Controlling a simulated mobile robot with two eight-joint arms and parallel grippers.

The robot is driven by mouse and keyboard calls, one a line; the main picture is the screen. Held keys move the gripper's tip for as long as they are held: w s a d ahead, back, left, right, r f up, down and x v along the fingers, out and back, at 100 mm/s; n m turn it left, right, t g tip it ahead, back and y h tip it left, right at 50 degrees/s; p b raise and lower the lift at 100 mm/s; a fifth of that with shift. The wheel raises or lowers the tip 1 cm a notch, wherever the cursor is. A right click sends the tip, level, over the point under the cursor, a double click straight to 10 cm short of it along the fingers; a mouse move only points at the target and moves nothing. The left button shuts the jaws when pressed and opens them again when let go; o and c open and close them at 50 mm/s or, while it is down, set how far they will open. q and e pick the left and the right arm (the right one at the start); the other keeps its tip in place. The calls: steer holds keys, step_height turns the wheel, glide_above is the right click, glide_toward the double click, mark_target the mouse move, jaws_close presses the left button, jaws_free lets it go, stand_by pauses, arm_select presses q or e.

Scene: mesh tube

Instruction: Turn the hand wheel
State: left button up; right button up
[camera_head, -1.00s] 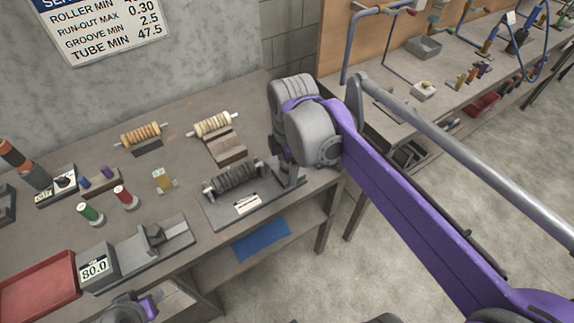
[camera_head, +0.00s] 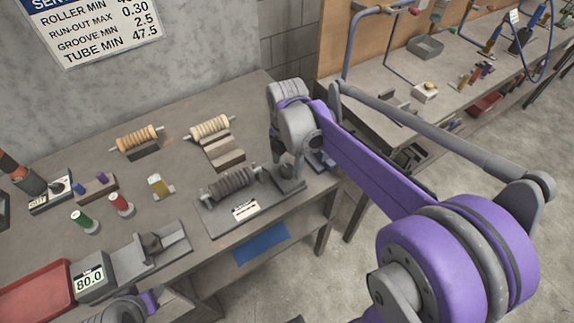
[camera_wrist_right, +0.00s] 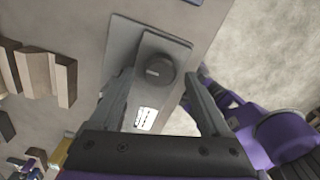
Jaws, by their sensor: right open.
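A dark ribbed roller (camera_head: 230,183) lies in a grey fixture (camera_head: 213,222) with a white label on the bench. In the right wrist view a dark round knob (camera_wrist_right: 158,71) with a pale mark, perhaps the hand wheel, stands on the grey plate (camera_wrist_right: 122,40). My right gripper (camera_head: 305,168) is at the fixture's right end, largely hidden by its own wrist in the head view. In the wrist view its fingers (camera_wrist_right: 160,100) are open, one on either side of the knob, with visible gaps. My left wrist (camera_head: 125,309) shows at the bottom edge; its fingers are hidden.
Two pale rollers (camera_head: 137,137) on wooden blocks stand behind the fixture. Coloured spools (camera_head: 121,203), a gauge reading 80.0 (camera_head: 89,284) and a red tray (camera_head: 35,292) are to the left. A second bench (camera_head: 395,100) stands at the right.

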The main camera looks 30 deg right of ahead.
steer(key=shift+f, duration=0.5)
jaws_close()
steer(key=shift+m, duration=0.4)
